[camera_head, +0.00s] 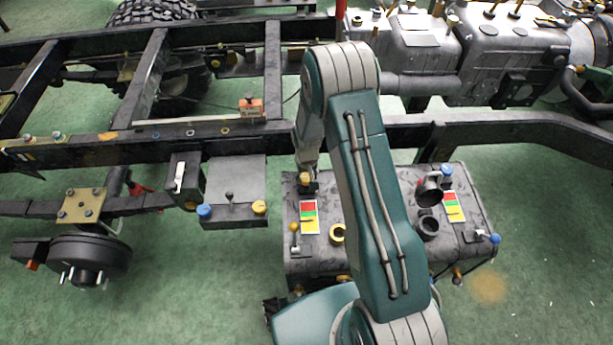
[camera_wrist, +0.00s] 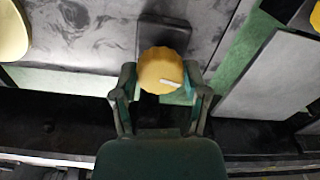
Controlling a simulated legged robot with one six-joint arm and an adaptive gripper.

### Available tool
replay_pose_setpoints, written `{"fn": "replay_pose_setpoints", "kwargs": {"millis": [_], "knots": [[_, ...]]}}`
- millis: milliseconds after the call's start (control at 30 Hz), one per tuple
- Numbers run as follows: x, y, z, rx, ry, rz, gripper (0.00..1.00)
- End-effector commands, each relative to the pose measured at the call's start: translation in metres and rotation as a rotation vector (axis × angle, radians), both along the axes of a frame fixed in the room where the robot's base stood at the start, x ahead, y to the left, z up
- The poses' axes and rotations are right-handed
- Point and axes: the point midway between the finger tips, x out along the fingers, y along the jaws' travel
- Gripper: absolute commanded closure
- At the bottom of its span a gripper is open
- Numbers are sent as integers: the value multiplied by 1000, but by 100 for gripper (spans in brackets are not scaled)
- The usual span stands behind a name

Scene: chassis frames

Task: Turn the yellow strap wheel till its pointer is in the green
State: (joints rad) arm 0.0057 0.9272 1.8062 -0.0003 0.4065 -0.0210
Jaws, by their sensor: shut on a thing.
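The yellow strap wheel (camera_wrist: 158,66) shows in the wrist view as a scalloped knob between my two fingers. A short pale bar, seemingly its pointer, lies on its face and slants toward the lower right. My gripper (camera_wrist: 160,76) is shut on the wheel, one finger on each side. In the head view the wheel (camera_head: 304,177) is small at the upper left of the dark tank, partly hidden by my gripper (camera_head: 309,184). A label (camera_head: 309,217) with red, green and yellow fields lies just below it. The label is out of the wrist view, so I cannot tell which field the pointer meets.
A grey box (camera_head: 235,185) stands left. Chassis rails (camera_head: 220,129) run behind.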

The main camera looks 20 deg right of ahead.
Motion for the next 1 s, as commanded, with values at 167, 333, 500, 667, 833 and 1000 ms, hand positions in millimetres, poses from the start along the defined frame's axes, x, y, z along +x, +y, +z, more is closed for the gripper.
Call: {"fn": "replay_pose_setpoints", "kwargs": {"millis": [167, 333, 500, 667, 833, 1000], "knots": [[-2, 1, -2, 0, 6, -68, 89], [-3, 1, -2, 0, 7, -99, 89], [-3, 1, -2, 0, 7, -105, 89], [-3, 1, -2, 0, 8, -105, 89], [-3, 1, -2, 0, 8, -104, 7], [-2, 1, -1, 0, 4, -104, 7]]}}
